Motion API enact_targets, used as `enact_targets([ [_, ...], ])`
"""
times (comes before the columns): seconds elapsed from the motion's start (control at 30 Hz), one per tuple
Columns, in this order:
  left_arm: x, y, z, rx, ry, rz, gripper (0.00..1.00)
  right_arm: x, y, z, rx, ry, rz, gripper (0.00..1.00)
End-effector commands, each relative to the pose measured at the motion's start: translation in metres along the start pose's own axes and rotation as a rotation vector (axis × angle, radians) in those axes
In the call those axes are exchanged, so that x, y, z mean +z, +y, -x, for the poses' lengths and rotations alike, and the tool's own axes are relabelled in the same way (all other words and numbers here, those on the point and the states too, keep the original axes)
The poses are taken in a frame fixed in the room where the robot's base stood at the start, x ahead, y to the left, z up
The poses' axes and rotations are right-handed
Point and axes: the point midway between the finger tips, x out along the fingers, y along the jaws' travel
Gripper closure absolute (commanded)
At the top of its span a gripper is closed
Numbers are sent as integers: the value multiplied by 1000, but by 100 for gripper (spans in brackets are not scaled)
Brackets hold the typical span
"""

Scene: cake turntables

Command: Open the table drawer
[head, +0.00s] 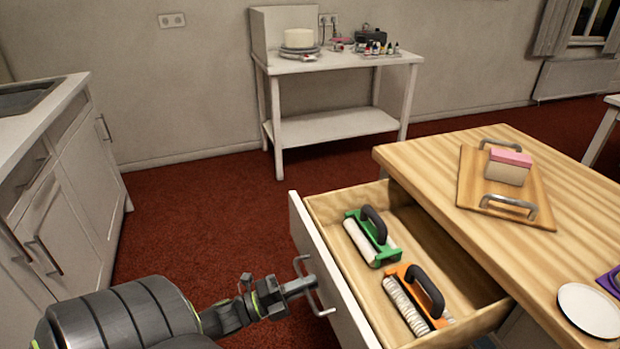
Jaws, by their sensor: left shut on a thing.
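The table drawer (326,262) is pulled out from under the wooden table top (440,170), and its inside shows. My left gripper (306,284) is shut on the drawer handle (318,296), a metal bar on the drawer's white front. Inside the drawer lie a green-framed roller (372,237) and an orange-framed roller (412,300), each with a black grip. The right gripper is not in view.
On the table top are a wooden board (468,178) with metal handles, a pink-topped block (507,168) on it, and a white plate (590,310). White cabinets (75,180) stand at left. A white side table (335,125) stands by the wall. Red carpet between is clear.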

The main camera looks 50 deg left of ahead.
Motion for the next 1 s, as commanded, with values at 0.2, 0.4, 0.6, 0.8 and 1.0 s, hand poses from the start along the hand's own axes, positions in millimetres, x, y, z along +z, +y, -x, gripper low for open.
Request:
enact_targets([
  [0.2,0,1,0,3,0,-1,84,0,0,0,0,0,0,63],
  [0.4,0,1,0,2,0,-1,72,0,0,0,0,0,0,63],
  [0.6,0,0,0,1,0,0,72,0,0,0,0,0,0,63],
  [0.8,0,1,6,3,0,0,72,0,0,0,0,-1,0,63],
  [1.0,0,2,42,8,0,0,72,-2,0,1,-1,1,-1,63],
])
